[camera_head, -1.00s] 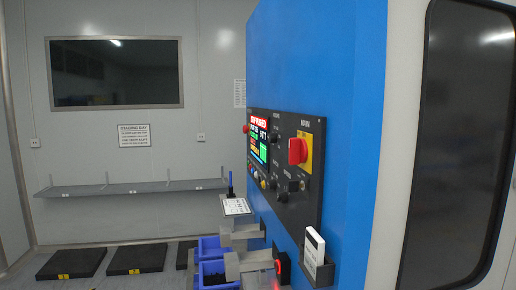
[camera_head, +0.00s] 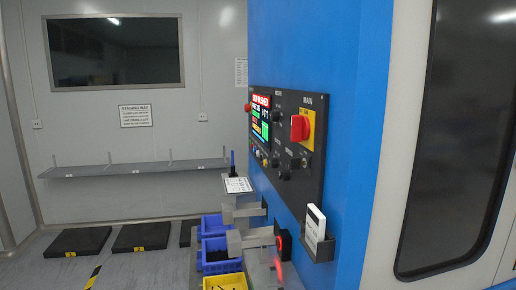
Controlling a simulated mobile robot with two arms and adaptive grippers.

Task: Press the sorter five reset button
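The sorter is a tall blue cabinet (camera_head: 350,120) right of centre. Its dark control panel (camera_head: 318,175) faces left and is seen at a steep angle. The panel carries a lit screen (camera_head: 260,118), a red rotary switch on a yellow plate (camera_head: 300,128), a red button (camera_head: 247,107) at its far edge and black knobs. A row of small coloured buttons (camera_head: 265,159) sits below the screen. The labels are too small to read, so I cannot tell which is the reset button. Neither gripper is in view.
Blue bins (camera_head: 217,250) and a yellow bin (camera_head: 226,283) stand low beside the cabinet. Grey brackets, a clipboard (camera_head: 238,185) and a black red-lit device (camera_head: 283,240) jut out there. A holder with a white card (camera_head: 315,226) sticks out below the panel. Dark floor mats (camera_head: 75,241) lie left.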

